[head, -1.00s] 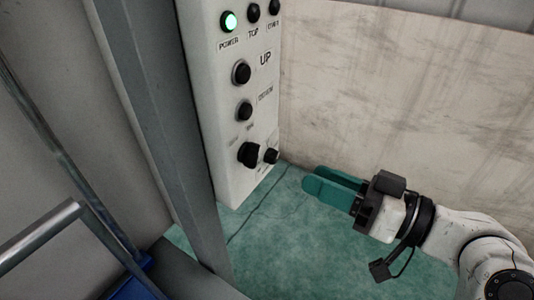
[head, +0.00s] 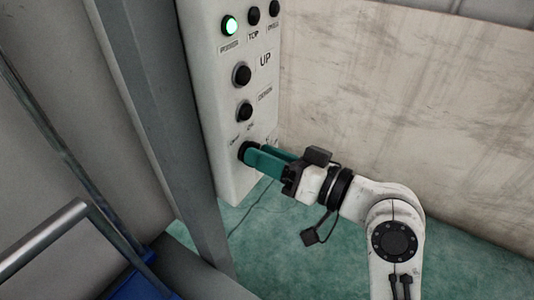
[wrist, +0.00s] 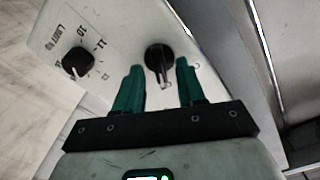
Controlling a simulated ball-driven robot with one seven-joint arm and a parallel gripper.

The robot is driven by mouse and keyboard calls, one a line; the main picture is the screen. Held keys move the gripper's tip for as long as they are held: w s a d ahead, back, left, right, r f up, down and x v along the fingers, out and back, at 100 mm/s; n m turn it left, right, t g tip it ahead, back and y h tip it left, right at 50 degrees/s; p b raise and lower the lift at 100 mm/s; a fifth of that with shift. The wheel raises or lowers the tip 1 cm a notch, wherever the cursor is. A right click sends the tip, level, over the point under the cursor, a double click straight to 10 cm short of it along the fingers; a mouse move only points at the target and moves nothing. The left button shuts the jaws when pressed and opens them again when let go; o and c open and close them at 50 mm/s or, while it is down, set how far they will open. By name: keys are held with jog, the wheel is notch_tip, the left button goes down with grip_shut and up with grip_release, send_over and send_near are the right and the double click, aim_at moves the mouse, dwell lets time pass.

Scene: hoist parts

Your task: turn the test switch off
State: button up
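The white control panel (head: 228,100) carries a black rotary knob (head: 246,149) low on its left, partly covered by my gripper (head: 264,157). The wrist view shows this knob (wrist: 158,54) with a pale-edged handle, between my open teal fingers (wrist: 160,70). The fingers stand either side of the handle, with a gap visible to each. I cannot tell whether they touch the panel.
Above are the UP button (head: 241,74), another black button (head: 244,112) and a lit green power lamp (head: 229,26). A grey post (head: 150,110) stands just left of the panel. A pale wall (head: 400,110) is behind; green floor (head: 270,250) lies below.

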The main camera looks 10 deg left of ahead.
jog(key=shift+a, duration=0.1)
grip_shut()
dwell(0.3)
jog(key=shift+f+b, duration=0.15)
jog(key=shift+b, duration=0.3)
jog(key=shift+s+n+b, duration=0.2)
jog(key=shift+n+b, duration=5.7)
jog(key=shift+b, duration=1.25)
grip_release()
